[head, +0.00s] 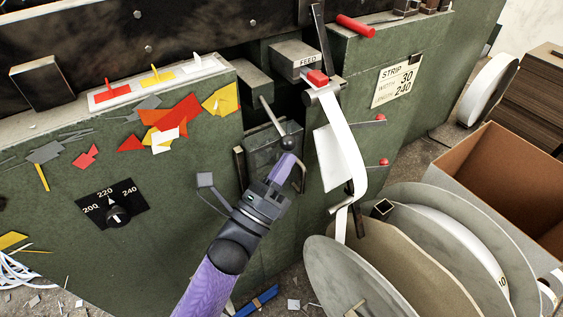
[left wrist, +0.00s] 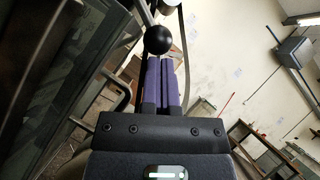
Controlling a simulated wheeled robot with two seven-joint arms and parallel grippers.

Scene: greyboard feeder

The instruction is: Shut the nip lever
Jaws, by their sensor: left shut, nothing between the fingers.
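The nip lever is a pale metal rod (head: 271,117) with a black ball knob (head: 288,143), on the green feeder's front below the FEED block. The rod slants down and right to the knob. My left gripper (head: 285,164) is shut and empty, with its purple fingers just below the knob. In the left wrist view the fingers (left wrist: 161,65) lie together and the black knob (left wrist: 158,40) is right at their tips. I cannot tell whether they touch it. My right gripper is not in view.
A white strip (head: 345,150) hangs from the feed slot beside a red-tipped clamp (head: 317,77), right of my gripper. Large grey reel discs (head: 340,275) stand at lower right, near an open cardboard box (head: 520,170). A dial (head: 117,214) is on the green panel at left.

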